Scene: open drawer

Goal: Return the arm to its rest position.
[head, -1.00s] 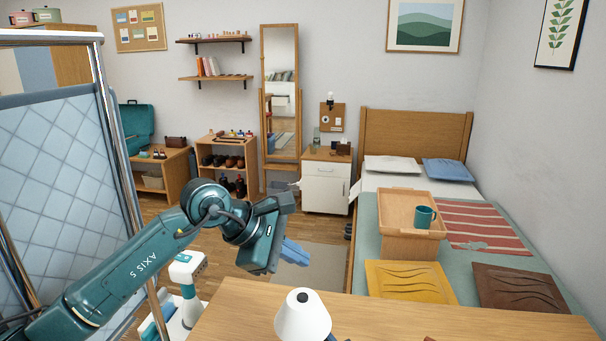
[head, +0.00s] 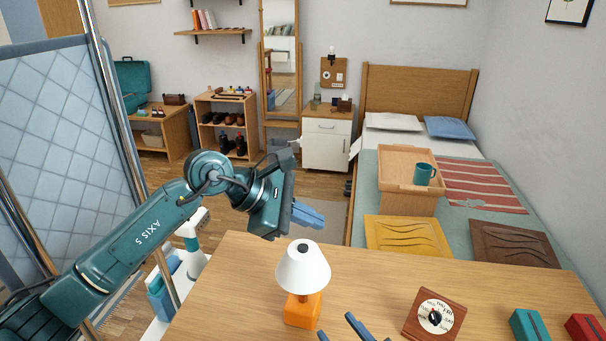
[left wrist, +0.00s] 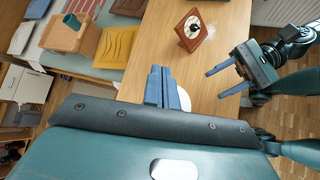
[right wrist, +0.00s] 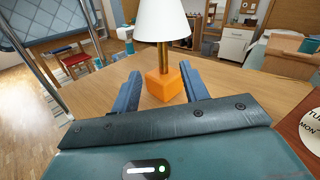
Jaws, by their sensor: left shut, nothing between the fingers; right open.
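My left arm reaches in from the left in the head view, and my left gripper (head: 308,214) is raised beyond the table's far left edge. Its blue fingers are shut with nothing between them; they also show in the left wrist view (left wrist: 162,86). My right gripper (head: 358,326) shows only as blue fingertips at the bottom of the head view. In the right wrist view my right gripper (right wrist: 160,88) is open, its fingers apart on either side of the lamp's orange base (right wrist: 166,86) in the picture. I cannot tell how far away the base is.
A white-shaded lamp (head: 303,270), a wooden dial (head: 435,315), a green block (head: 528,325) and a red block (head: 586,327) stand on the wooden table (head: 380,275). A bed (head: 380,210) lies beyond. A quilted screen (head: 60,140) stands at left.

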